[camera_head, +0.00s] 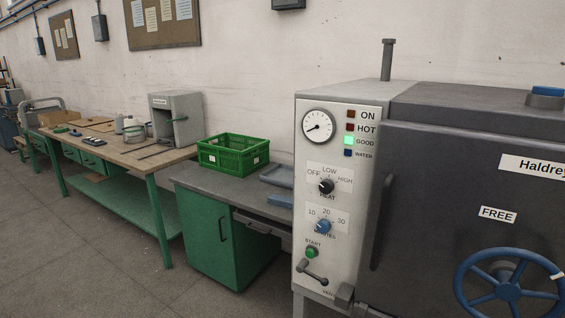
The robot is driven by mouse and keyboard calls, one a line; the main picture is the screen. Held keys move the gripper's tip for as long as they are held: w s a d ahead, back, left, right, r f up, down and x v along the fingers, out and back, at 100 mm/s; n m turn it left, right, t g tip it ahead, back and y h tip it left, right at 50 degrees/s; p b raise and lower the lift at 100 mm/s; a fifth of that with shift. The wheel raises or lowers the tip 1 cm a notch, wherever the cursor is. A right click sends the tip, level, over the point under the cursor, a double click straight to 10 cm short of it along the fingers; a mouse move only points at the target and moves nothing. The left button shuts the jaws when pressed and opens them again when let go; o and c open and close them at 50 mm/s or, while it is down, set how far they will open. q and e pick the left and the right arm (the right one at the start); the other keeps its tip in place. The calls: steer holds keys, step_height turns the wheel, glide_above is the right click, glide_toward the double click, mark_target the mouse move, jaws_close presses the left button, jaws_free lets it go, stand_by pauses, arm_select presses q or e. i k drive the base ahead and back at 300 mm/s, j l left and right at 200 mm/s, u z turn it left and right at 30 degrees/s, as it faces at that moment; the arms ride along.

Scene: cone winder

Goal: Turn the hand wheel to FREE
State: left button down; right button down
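The blue spoked hand wheel (508,290) is on the front of the dark grey machine door at the lower right. Its lower edge is cut off by the picture. A white mark shows on its rim at the right. The white FREE label (498,214) is on the door above the wheel. Neither of my grippers shows in the view.
The control panel (343,250) left of the door has a gauge, a lit green GOOD lamp, knobs and a lever. A green crate (233,154) stands on the grey-topped cabinet. A wooden workbench (125,158) stands further left. The floor in front is clear.

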mark_target(506, 284)
steer(key=z, duration=1.5)
